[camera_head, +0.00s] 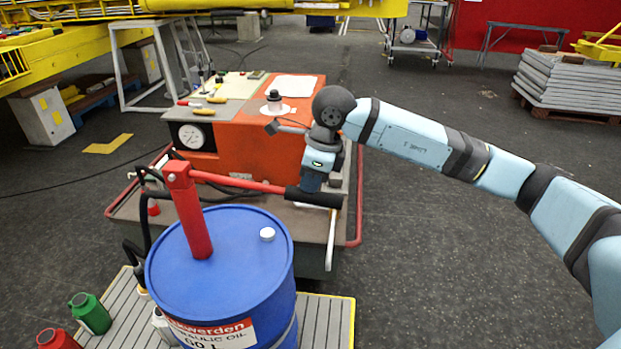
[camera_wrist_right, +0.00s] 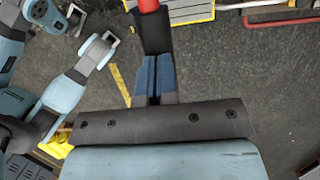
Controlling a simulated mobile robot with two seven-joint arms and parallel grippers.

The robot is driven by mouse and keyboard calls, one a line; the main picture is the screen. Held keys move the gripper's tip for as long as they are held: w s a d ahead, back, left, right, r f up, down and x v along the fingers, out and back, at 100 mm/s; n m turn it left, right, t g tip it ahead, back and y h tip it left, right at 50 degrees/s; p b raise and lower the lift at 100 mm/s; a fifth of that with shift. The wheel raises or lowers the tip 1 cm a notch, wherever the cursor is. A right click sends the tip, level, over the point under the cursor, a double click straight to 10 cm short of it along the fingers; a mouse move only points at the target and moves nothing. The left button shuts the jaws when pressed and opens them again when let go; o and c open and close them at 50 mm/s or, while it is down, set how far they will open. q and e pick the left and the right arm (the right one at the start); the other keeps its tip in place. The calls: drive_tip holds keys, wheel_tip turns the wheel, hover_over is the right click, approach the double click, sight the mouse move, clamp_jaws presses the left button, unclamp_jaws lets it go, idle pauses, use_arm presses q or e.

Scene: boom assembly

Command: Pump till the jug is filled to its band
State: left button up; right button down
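The red hand pump (camera_head: 190,210) stands on top of the blue oil drum (camera_head: 215,255). Its lever reaches right, about level, and ends in a black grip (camera_head: 318,198). My right gripper (camera_head: 310,182) is on this grip from above. In the right wrist view its blue fingers (camera_wrist_right: 155,78) meet the black grip (camera_wrist_right: 155,35) and look shut on it. A black hose runs down on the drum's left side. A whitish jug (camera_head: 162,326) stands beside the drum, mostly hidden; its band and level cannot be seen.
A green can (camera_head: 90,314) and a red can (camera_head: 57,340) stand at lower left, near the slatted platform (camera_head: 325,325). Behind the drum is a cart with an orange machine (camera_head: 255,150), a gauge (camera_head: 192,137) and tools. The floor to the right is clear.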

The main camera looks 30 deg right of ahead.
use_arm(q)
drive_tip(key=r+p, duration=0.1)
drive_tip(key=p, duration=0.4)
drive_tip(key=a+r+g+p, duration=0.1)
drive_tip(key=p, duration=0.4)
drive_tip(key=shift+s+a+r+n+y, duration=0.15)
drive_tip(key=shift+s+r+n+y, duration=0.15)
drive_tip(key=shift+s+y, duration=0.1)
use_arm(e)
drive_tip(key=w+a+v, duration=0.1)
drive_tip(key=v, duration=0.8)
drive_tip(key=w+a+r+v, duration=0.1)
drive_tip(key=a+v, duration=0.1)
drive_tip(key=v, duration=0.8)
drive_tip(key=shift+w+a, duration=0.25)
drive_tip(key=shift+w, duration=0.05)
use_arm(q)
drive_tip(key=shift+a, duration=0.2)
drive_tip(key=shift+d+r, duration=0.1)
drive_tip(key=shift+d, duration=0.15)
